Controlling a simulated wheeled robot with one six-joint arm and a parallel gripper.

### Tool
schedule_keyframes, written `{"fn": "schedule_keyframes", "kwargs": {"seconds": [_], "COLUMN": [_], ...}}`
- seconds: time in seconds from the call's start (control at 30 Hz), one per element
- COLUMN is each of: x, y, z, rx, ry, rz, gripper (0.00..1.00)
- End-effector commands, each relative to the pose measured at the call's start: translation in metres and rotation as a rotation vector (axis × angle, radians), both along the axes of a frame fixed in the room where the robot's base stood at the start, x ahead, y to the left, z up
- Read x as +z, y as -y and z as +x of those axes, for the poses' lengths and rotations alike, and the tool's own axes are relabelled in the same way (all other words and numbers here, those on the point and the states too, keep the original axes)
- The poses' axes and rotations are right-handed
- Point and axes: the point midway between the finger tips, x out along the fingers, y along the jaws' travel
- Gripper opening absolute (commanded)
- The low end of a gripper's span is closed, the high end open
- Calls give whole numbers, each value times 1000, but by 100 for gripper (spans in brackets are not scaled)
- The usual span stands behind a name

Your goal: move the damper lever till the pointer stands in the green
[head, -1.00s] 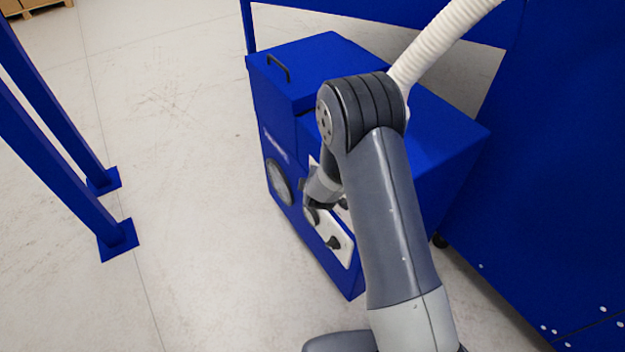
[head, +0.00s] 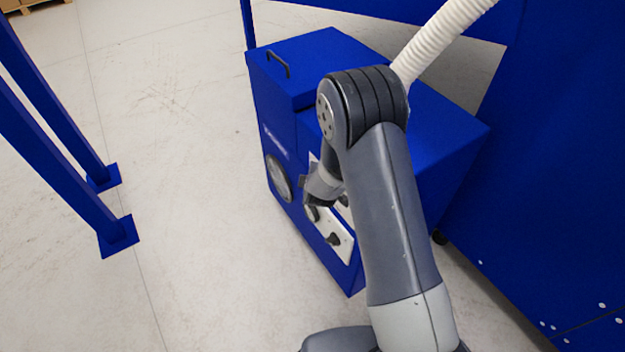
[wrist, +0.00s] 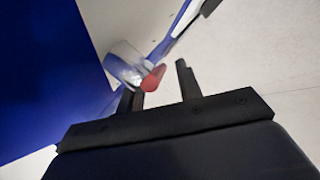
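My gripper (wrist: 160,82) is open in the wrist view, its two dark fingers apart with a gap between them. A red grip (wrist: 153,78), which looks like the damper lever's handle, lies just beyond the left fingertip, at the left side of the gap. I cannot tell whether they touch. A pale, shiny round part (wrist: 124,62) is beside the red grip. In the head view my arm hides the lever and fingertips. A round, gauge-like disc (head: 279,181) is on the front of the blue cabinet (head: 400,135). I cannot make out a pointer or a green zone.
A white panel (head: 345,250) with dark knobs (head: 333,239) is low on the cabinet front, close to my wrist. A white ribbed hose (head: 440,42) rises behind my arm. Blue posts (head: 60,180) stand at the left. The floor between them and the cabinet is clear.

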Motion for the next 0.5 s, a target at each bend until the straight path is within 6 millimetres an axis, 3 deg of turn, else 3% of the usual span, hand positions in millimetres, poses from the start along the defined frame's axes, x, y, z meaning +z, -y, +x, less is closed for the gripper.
{"fn": "schedule_keyframes", "kwargs": {"seconds": [0.5], "x": [62], "y": [8], "z": [-62], "rx": [1], "ry": [0], "rz": [0], "gripper": [34]}}
